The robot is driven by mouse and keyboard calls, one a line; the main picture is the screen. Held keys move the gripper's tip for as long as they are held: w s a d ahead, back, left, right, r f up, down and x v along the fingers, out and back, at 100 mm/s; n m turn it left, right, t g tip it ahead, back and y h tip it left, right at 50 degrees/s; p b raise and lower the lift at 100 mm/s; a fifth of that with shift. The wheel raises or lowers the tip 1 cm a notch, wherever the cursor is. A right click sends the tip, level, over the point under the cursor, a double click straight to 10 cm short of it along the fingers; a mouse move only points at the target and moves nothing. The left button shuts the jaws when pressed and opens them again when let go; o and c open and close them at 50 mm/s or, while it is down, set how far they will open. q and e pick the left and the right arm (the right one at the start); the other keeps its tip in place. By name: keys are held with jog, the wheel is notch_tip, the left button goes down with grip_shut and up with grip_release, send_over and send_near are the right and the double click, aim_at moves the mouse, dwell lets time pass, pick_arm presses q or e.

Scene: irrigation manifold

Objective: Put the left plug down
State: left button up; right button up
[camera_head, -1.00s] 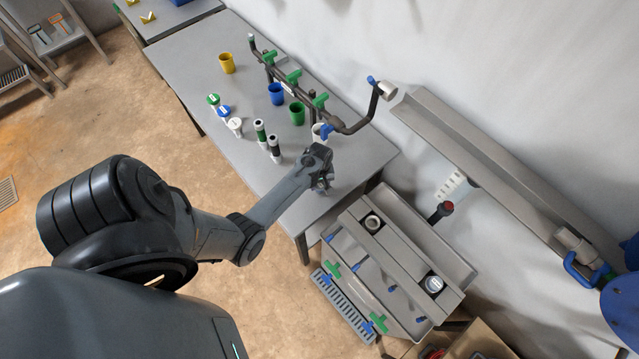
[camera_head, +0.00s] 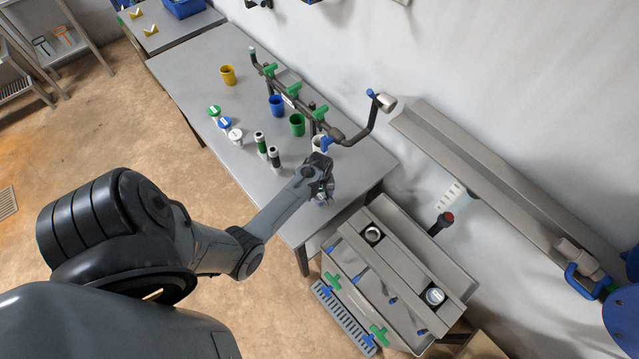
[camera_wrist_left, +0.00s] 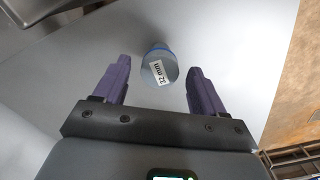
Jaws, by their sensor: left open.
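A grey round plug (camera_wrist_left: 160,68) with a white "32 mm" label and a blue ring shows in the left wrist view. It appears to stand on the grey table top, between the fingers and a little beyond their tips. My left gripper (camera_wrist_left: 158,66) is open, with a purple finger on each side of the plug and visible gaps to it. In the head view, my left gripper (camera_head: 324,190) points down over the table's near right corner, and its fingers are largely hidden. My right gripper is not in view.
The pipe manifold (camera_head: 338,134) with green valves runs along the table's back. Blue (camera_head: 277,106), green (camera_head: 297,125) and yellow (camera_head: 228,75) cups and several capped cylinders stand on the table (camera_head: 205,55). A grey tray rack (camera_head: 400,270) stands just right of the table.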

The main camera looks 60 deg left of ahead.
aim_at(319, 196)
pick_arm(q)
notch_tip(319, 196, up, 10)
jog(key=s+d+r+m+t, duration=0.1)
jog(key=s+d+r+m, duration=0.3)
jog(key=d, duration=0.4)
jog(key=s+d+r+m+t, duration=0.1)
jog(key=s+d+r+m, duration=0.2)
jog(key=d+r+m, duration=0.2)
jog(key=s+d+r+m+t, duration=0.1)
jog(key=s+d+r+m, duration=0.3)
jog(key=d+m, duration=0.3)
jog(key=d+r, duration=0.1)
jog(key=d, duration=0.3)
jog(key=shift+s+r+m+t+p, duration=0.3)
notch_tip(319, 196, up, 7)
jog(key=p, duration=0.7)
jog(key=shift+r, duration=0.15)
